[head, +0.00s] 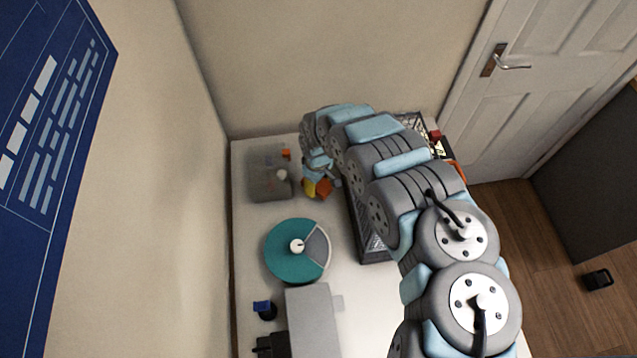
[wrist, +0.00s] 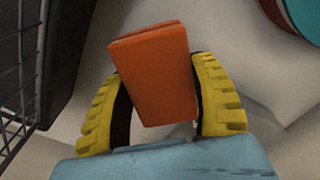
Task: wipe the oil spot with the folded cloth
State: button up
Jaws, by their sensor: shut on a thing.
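My gripper (wrist: 160,88) has yellow ribbed fingers and is shut on the folded cloth (wrist: 154,72), an orange, flat, folded block. The cloth stands out past the fingertips, slightly tilted. In the head view my gripper (head: 316,187) is over the back part of the white table, with the orange cloth (head: 324,187) in it. My arm reaches across the table and hides much of its right side. I cannot make out the oil spot in either view.
A dark wire crate (head: 372,243) stands close to the right of my gripper. A grey box (head: 268,180) is to its left. A teal disc (head: 283,252) and a light grey block (head: 311,318) stand nearer. Walls bound the table's back and left.

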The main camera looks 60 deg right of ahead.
jog(key=shift+r+p, duration=1.9)
jog(key=shift+r, duration=0.4)
